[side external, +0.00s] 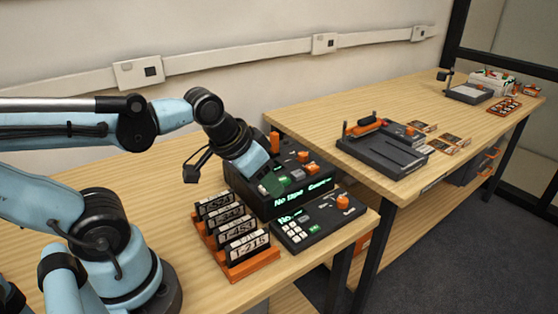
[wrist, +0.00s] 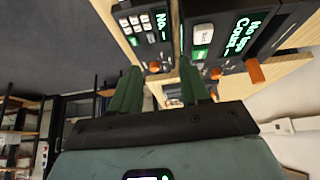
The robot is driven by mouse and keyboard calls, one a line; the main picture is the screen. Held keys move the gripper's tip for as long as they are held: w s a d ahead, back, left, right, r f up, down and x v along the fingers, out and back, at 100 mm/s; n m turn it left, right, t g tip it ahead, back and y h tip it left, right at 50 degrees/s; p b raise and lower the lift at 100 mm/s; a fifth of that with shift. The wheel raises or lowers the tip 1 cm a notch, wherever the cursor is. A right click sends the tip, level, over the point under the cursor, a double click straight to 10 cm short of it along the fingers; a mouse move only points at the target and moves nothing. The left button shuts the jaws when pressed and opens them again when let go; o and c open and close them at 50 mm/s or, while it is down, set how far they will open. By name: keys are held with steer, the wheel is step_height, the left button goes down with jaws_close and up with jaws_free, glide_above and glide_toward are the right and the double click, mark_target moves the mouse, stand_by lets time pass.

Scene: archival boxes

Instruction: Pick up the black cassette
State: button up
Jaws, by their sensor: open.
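Several black cassettes with white labels stand upright in an orange rack (side external: 250,266) on the near table in the side view. The front black cassette (side external: 246,249) reads T-215; I cannot tell which one the task means. My gripper (side external: 274,187) is in front of the large black machine, to the right of and above the rack. In the wrist view its green fingers (wrist: 160,84) are apart with no cassette visible between them. No cassette can be made out clearly in the wrist view.
The large black machine (side external: 282,204) shows "No tape" in green. A keypad unit (side external: 318,222) sits beside the rack, near the table edge. A second table carries a dark device (side external: 382,153) and small cards. The near table's left part looks clear.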

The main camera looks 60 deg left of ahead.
steer(key=s+a+r+g, duration=0.2)
steer(key=s+g, duration=0.4)
glide_above(235, 223)
steer(key=shift+d+f, duration=0.2)
steer(key=shift+f, duration=1.5)
steer(key=shift+d+f, duration=0.15)
steer(key=shift+f, duration=1.55)
steer(key=shift+a+f, duration=0.2)
steer(key=shift+f, duration=0.65)
steer(key=shift+a+f, duration=0.15)
steer(key=shift+f, duration=1.65)
jaws_close()
